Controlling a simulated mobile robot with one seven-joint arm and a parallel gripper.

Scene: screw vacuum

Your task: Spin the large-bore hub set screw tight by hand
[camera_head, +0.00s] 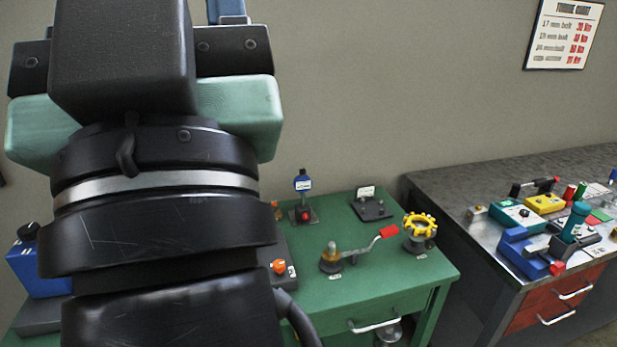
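I cannot make out a large-bore hub or its set screw in the head view. They may be too small to tell or hidden behind my arm (160,190). My black arm with pale green parts fills the left side and covers much of the green workbench (335,290). My gripper's fingers are not visible.
An orange knob (279,267) shows beside my arm. A blue box with a black knob (35,262) is at far left. A chart (564,34) hangs on the wall. The bench's front right is bare.

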